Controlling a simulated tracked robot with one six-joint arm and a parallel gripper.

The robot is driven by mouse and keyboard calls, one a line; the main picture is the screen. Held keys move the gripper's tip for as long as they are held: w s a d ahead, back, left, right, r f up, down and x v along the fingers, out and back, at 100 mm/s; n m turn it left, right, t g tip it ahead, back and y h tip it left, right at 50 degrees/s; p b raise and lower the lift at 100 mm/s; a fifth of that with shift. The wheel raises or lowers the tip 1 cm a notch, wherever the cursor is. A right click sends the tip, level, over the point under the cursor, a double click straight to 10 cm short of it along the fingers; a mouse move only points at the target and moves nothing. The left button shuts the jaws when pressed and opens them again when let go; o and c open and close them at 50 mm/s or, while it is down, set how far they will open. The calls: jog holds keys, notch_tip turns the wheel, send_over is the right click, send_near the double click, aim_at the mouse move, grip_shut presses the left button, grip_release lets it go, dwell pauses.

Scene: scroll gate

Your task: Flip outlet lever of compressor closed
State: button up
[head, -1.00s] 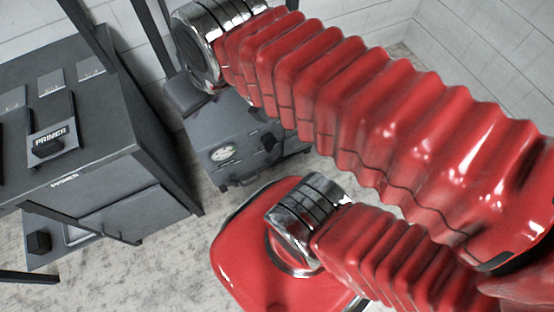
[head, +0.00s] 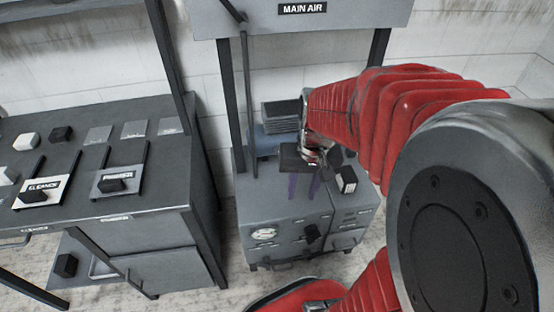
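The compressor is likely the grey box unit (head: 290,215) under the MAIN AIR sign, with a round white gauge (head: 265,233) on its front. A black lever or knob (head: 312,232) sits on the front, right of the gauge. A small block with a pale face (head: 345,180) stands on the top at the right. No outlet label is readable. My gripper (head: 303,188) is over the unit's top, behind the front knob and left of the pale-faced block. Its two purplish fingers appear apart with nothing between them. Contact with the unit cannot be told.
A dark bench (head: 150,190) with several labelled levers and blocks stands at the left. Dark posts (head: 229,105) and the MAIN AIR panel (head: 300,12) rise around the unit. My red arm covers the right side. Floor shows between bench and unit.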

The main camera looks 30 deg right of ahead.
jog(key=w+d+f+m+y, duration=0.15)
jog(key=d+f+m, duration=0.25)
jog(key=f, duration=0.4)
jog(key=s+d+f+m+g+y, duration=0.1)
jog(key=d+f+m+y, duration=0.15)
jog(key=d+f, duration=0.4)
jog(key=w+d+f+m+y, duration=0.15)
jog(key=f+m, duration=0.35)
jog(key=f, duration=0.5)
jog(key=m+t+h, duration=0.1)
jog(key=m+t, duration=0.6)
jog(key=m, duration=1.7)
send_near(320, 252)
jog(key=shift+s+d+r, duration=0.25)
jog(key=shift+r, duration=0.3)
jog(key=x, duration=1.4)
jog(key=shift+s+f, duration=0.1)
jog(key=shift+s, duration=0.1)
